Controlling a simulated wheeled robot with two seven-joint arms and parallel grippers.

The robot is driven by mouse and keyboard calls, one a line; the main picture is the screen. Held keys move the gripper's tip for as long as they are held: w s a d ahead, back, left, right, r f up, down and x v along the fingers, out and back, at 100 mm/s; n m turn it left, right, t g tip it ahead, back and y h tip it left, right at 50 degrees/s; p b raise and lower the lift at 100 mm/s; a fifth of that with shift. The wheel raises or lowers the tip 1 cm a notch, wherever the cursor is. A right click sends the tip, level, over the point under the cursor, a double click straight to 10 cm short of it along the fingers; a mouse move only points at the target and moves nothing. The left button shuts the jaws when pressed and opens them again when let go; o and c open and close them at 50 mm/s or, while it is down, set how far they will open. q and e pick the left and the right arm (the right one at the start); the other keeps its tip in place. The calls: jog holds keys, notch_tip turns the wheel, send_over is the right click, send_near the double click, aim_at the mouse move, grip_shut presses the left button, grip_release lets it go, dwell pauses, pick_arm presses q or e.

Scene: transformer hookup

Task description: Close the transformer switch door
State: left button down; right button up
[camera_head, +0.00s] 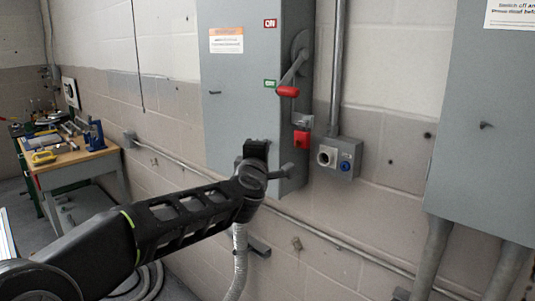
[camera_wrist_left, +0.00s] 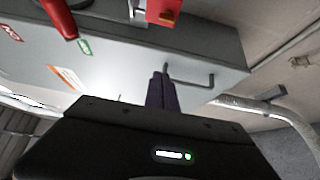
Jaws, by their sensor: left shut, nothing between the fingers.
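The transformer switch door (camera_head: 235,110) is the grey front of a tall wall cabinet, with an orange-and-white label. It looks flush with the cabinet; a small gap cannot be ruled out. It fills the upper part of the left wrist view (camera_wrist_left: 120,70). My left gripper (camera_head: 257,150) is at the door's lower right; the hand hides its fingers in the head view. In the left wrist view its fingers (camera_wrist_left: 160,92) are together and empty, beside a bent grey handle (camera_wrist_left: 200,84). Contact cannot be told. My right gripper is not in view.
A switch lever with a red grip (camera_head: 288,91) hangs on the cabinet's right side, above a red part (camera_head: 301,139). A socket box (camera_head: 337,158) is to the right. Another grey cabinet (camera_head: 485,130) stands far right. A workbench (camera_head: 75,160) with tools is at left.

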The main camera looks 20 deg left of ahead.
pick_arm(q)
jog(key=d, duration=1)
jog(key=shift+s+b, duration=0.45)
